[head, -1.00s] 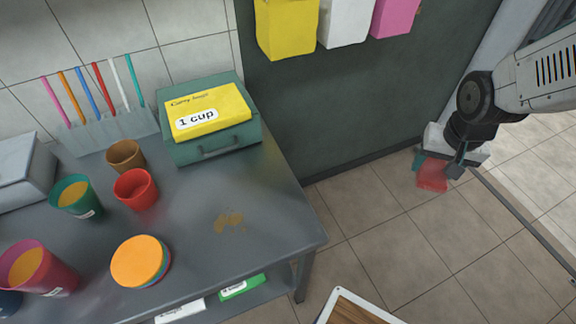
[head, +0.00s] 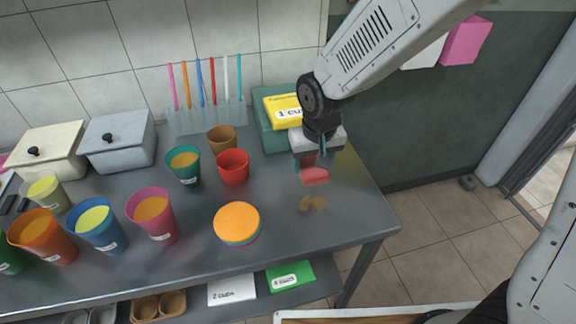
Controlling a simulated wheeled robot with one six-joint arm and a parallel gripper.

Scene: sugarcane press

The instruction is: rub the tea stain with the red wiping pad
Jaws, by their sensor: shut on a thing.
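The tea stain (head: 312,203) is a small brown patch on the grey metal table, near its right end. My gripper (head: 315,164) is shut on the red wiping pad (head: 315,176). The pad is just behind the stain in the picture, apart from it, and seems to hang a little above the tabletop; the exact height I cannot tell. My fingers partly hide the pad's upper part.
A teal box with a yellow card (head: 283,108) stands close behind my gripper. A red cup (head: 233,167) and a stack of round lids (head: 237,223) stand left of the stain. Several filled cups crowd the left. The table's right end (head: 375,215) is clear.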

